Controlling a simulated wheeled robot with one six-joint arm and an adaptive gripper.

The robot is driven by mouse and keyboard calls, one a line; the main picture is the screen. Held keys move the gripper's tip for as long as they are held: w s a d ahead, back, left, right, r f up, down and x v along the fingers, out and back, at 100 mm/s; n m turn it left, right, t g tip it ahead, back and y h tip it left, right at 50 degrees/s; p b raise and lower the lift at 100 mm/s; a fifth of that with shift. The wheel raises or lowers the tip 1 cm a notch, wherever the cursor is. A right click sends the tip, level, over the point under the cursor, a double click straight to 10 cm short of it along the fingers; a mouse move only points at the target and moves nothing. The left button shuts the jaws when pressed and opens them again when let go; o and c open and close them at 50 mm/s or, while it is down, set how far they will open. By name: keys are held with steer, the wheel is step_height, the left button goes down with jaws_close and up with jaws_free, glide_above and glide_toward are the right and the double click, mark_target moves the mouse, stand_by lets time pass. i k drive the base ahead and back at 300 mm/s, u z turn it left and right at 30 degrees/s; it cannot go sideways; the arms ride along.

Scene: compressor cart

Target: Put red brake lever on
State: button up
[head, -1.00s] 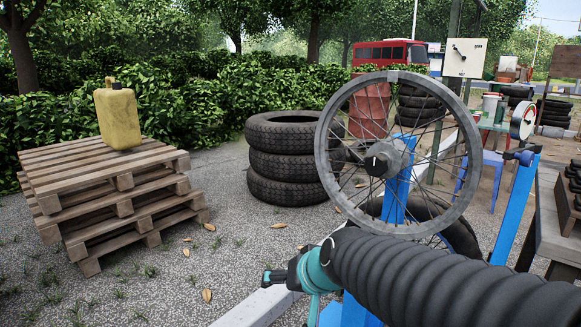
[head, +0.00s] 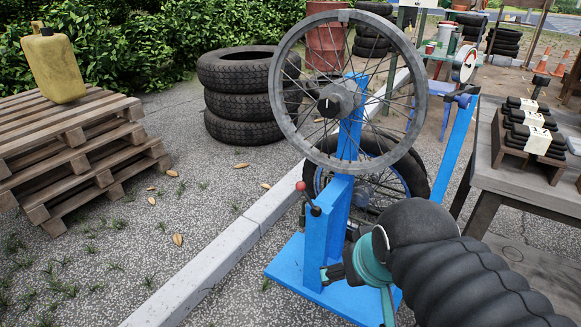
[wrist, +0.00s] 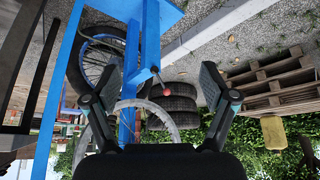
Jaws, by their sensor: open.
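The red brake lever has a red ball knob (head: 300,186) on a short thin rod. It sits on the left side of the blue stand (head: 325,235), and in the head view it tilts up and to the left. In the wrist view the red knob (wrist: 167,91) shows between my spread fingers, with its rod running to the blue post. My gripper (wrist: 163,88) is open and empty. In the head view my gripper (head: 332,274) is low in front of the stand, below the lever. Any contact between them cannot be told.
A spoked wheel (head: 283,92) is mounted on top of the blue stand. A workbench (head: 530,190) with black-and-white parts stands at the right. Stacked tyres (head: 238,100) and wooden pallets (head: 80,150) with a yellow can (head: 55,65) are at the left. A pale kerb (head: 220,255) crosses the ground.

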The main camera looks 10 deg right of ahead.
mark_target(315, 211)
steer(key=z, duration=0.05)
steer(key=k, duration=0.65)
steer(key=u, duration=0.55)
steer(key=i, duration=1.1)
steer(key=z, duration=0.65)
